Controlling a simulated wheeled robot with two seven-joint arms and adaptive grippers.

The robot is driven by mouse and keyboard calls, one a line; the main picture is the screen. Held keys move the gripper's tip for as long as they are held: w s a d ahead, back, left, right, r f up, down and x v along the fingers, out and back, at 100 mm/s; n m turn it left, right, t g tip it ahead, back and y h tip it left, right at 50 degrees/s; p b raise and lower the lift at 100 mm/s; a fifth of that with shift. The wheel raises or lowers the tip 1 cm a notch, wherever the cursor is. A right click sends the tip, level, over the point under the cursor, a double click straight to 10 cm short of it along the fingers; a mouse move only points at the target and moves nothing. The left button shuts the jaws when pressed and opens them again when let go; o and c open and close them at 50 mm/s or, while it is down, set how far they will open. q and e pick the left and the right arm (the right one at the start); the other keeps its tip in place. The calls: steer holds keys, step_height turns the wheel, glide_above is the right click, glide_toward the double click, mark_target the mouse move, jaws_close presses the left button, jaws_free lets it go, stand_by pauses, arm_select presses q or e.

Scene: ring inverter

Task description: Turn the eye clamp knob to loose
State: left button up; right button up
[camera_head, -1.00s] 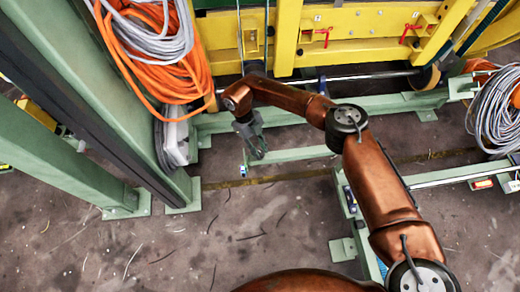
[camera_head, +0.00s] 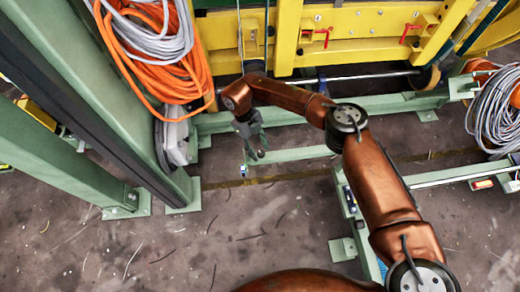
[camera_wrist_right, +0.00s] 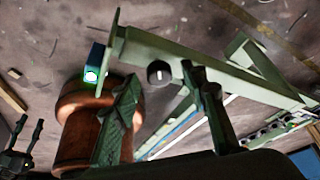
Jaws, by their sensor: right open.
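A small round black knob (camera_wrist_right: 159,73) with a pale mark on its face shows in the right wrist view, beside a pale green beam (camera_wrist_right: 200,62). My right gripper (camera_wrist_right: 163,100) is open and empty. Its two dark fingers stand either side of the knob in that picture; I cannot tell how far away the knob is. In the head view my right gripper (camera_head: 257,153) hangs over the end of the low green beam (camera_head: 300,154), and the knob cannot be made out. A dark forked shape (camera_wrist_right: 25,143) at the wrist view's left edge may be my left gripper.
A blue box with a lit green light (camera_wrist_right: 93,67) sits near the beam's end. Green posts (camera_head: 75,155) stand at left, beside hanging orange cable (camera_head: 165,75). A yellow frame (camera_head: 365,40) spans the back. The floor (camera_head: 230,235) in front is mostly clear.

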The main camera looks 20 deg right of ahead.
steer(key=v, duration=1.1)
steer(key=shift+r, duration=0.25)
steer(key=shift+w, duration=0.1)
